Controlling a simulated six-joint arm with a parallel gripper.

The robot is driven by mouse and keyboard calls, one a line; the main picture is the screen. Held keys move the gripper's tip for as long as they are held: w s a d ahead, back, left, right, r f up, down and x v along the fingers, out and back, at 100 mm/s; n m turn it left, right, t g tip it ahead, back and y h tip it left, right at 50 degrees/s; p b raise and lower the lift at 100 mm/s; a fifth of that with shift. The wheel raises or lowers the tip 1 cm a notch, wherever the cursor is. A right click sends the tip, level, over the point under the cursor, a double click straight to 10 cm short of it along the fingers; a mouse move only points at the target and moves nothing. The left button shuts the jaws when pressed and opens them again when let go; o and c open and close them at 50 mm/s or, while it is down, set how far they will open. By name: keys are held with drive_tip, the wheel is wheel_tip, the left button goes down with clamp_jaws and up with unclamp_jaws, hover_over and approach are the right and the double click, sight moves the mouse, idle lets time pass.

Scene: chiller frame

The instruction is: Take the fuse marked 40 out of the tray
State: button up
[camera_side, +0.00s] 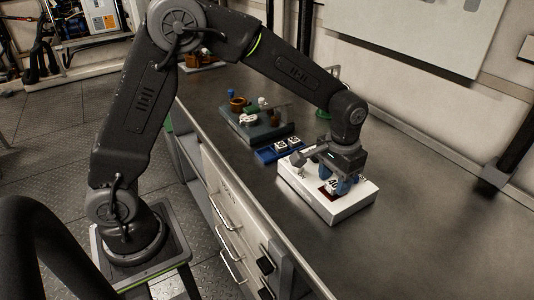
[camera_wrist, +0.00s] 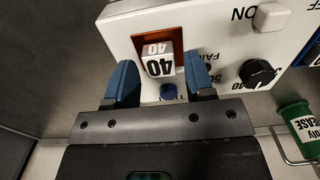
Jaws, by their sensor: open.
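A white fuse marked 40 (camera_wrist: 158,63) shows in the wrist view at an orange-red recess in a white box (camera_wrist: 215,35). I cannot tell how deep it sits. My gripper (camera_wrist: 160,80) is open, with one blue fingertip on each side of the fuse and a visible gap to each. In the side view my gripper (camera_side: 342,185) is low over the white box (camera_side: 345,208), and its fingers partly hide the fuse. A blue tray (camera_side: 266,156) behind the box holds white fuses (camera_side: 281,144), their marks too small to read.
A green grease can (camera_wrist: 297,124) stands at right. A dark bin (camera_side: 250,125) of parts is farther back. The bench right of the box is clear.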

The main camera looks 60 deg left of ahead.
sight(333, 184)
drive_tip(key=shift+r, duration=3.35)
drive_tip(key=shift+r, duration=0.1)
drive_tip(key=s+a+r+t, duration=0.3)
drive_tip(key=s+a+r, duration=0.2)
drive_tip(key=s+r, duration=0.45)
drive_tip(key=s+a+f+t, duration=0.1)
drive_tip(key=s, duration=0.5)
drive_tip(key=s+a+f+t, duration=0.1)
drive_tip(key=s+a+f, duration=0.1)
drive_tip(key=s, duration=0.4)
drive_tip(key=shift+s+t, duration=0.3)
drive_tip(key=shift+s, duration=0.05)
drive_tip(key=shift+o, duration=1.2)
drive_tip(key=shift+r, duration=0.1)
